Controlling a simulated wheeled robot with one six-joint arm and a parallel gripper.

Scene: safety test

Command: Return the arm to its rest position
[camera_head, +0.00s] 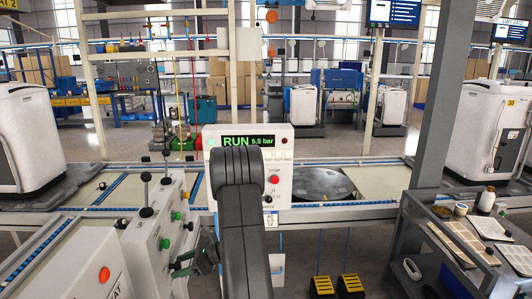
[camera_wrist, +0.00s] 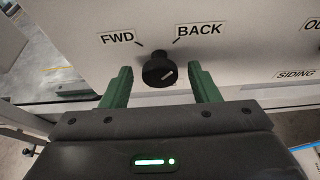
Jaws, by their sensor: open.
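My arm (camera_head: 241,220) reaches forward and down in the head view. My gripper (camera_head: 180,264) has green fingers and sits low, beside a white control panel (camera_head: 150,240). In the wrist view my gripper (camera_wrist: 160,84) is open, its two green fingers on either side of a black knob (camera_wrist: 159,71). Gaps show between the knob and both fingers, so it is not gripped.
A white box with a green RUN 5.5 bar display (camera_head: 248,141) stands behind my arm. The panel carries green, red and black controls close to my gripper. A grey cart (camera_head: 440,270) with small items is at right. Two yellow pedals (camera_head: 337,286) lie on the floor.

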